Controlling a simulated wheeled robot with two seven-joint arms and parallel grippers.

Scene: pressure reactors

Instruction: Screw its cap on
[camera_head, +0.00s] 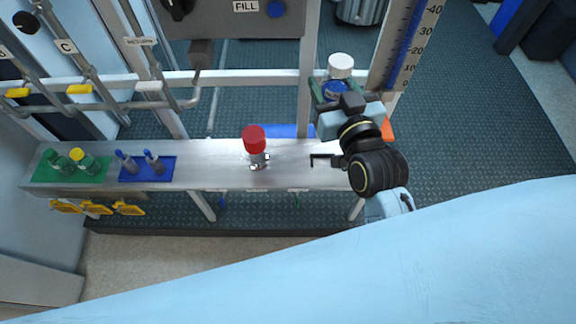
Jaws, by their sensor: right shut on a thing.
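A bottle with a white cap (340,66) and a blue body (335,89) is at the upper right, above the right end of the bench. The white cap sits at the bottle's top; I cannot tell how tightly it is seated. My right gripper (337,100) is shut on the bottle's body, its fingers at the sides and its wrist toward me. The wrist hides the bottle's lower part. My left gripper is not in view.
A narrow metal bench (215,160) carries a red-topped vessel (254,138), a blue tray (133,175) with blue items, and a green tray (42,178) with green bottles. Behind are pipes and a FILL panel (220,15). A scale (408,50) stands at right.

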